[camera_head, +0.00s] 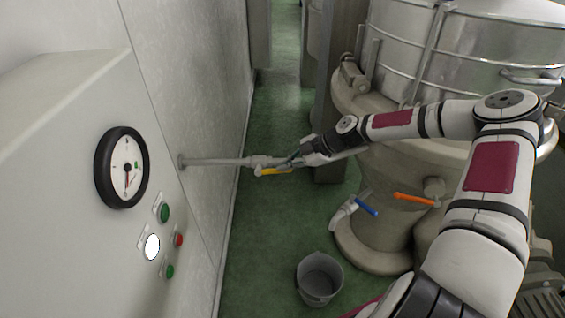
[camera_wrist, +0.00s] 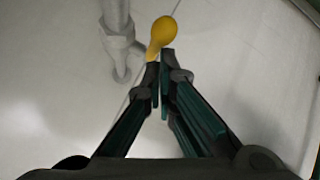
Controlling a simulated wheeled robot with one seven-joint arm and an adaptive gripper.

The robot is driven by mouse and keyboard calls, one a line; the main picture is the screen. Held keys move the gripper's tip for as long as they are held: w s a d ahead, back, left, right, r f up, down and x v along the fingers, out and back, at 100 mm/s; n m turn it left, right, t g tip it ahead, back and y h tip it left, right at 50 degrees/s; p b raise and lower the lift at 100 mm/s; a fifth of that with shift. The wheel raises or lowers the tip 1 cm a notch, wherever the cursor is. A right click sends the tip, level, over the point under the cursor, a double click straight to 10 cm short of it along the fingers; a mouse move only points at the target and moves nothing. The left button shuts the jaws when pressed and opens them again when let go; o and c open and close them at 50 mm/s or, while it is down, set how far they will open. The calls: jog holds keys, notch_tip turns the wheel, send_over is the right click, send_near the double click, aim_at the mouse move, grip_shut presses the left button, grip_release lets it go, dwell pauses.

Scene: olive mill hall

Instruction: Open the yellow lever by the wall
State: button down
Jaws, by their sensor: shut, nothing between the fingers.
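The yellow lever (camera_head: 276,171) sits on a valve at the end of a grey pipe (camera_head: 215,161) that comes out of the wall. In the wrist view the yellow lever (camera_wrist: 161,36) lies just beyond my fingertips, its lower end close to them; I cannot tell if they touch. The pipe and valve (camera_wrist: 117,42) show to its left. My gripper (camera_head: 292,160) is at the valve in the head view. In the wrist view my gripper (camera_wrist: 160,62) is shut with nothing between the fingers.
A control panel with a gauge (camera_head: 122,167) and several buttons is at the left. A grey bucket (camera_head: 319,278) stands on the green floor. A large steel tank (camera_head: 470,50) has a blue lever (camera_head: 366,207) and an orange lever (camera_head: 414,199) at its base. The floor beyond is clear.

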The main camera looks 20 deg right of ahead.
jog(key=shift+s+d+f, duration=0.15)
jog(key=shift+d+f, duration=0.25)
jog(key=shift+f, duration=0.4)
jog(key=shift+s+f, duration=0.1)
jog(key=shift+f, duration=0.05)
